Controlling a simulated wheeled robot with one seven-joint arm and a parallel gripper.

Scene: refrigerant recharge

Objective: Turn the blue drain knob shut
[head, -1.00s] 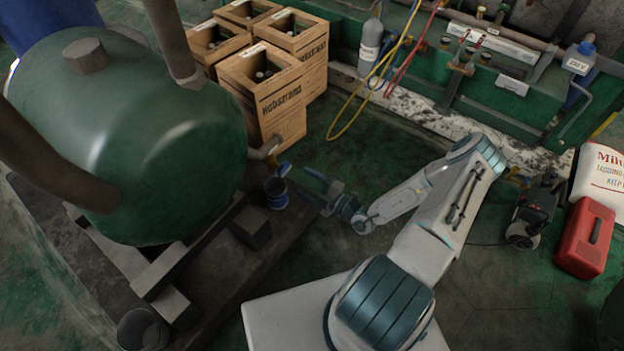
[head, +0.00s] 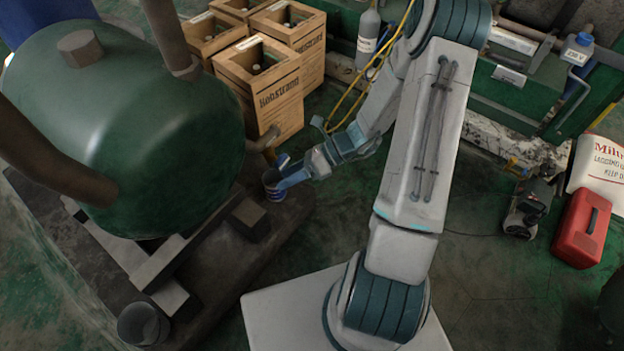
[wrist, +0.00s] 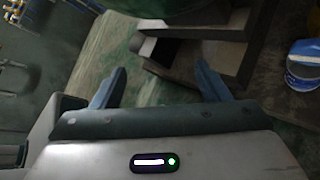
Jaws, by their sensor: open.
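The knob cannot be made out in the wrist view.
Wooden crates (head: 262,85) with bottles stand behind the pipe. A dark skid (head: 280,222) lies under the tank. A grey cylinder (head: 368,35) and yellow hose (head: 345,107) are at the back. A red case (head: 582,230) lies at right, with open green floor before it.

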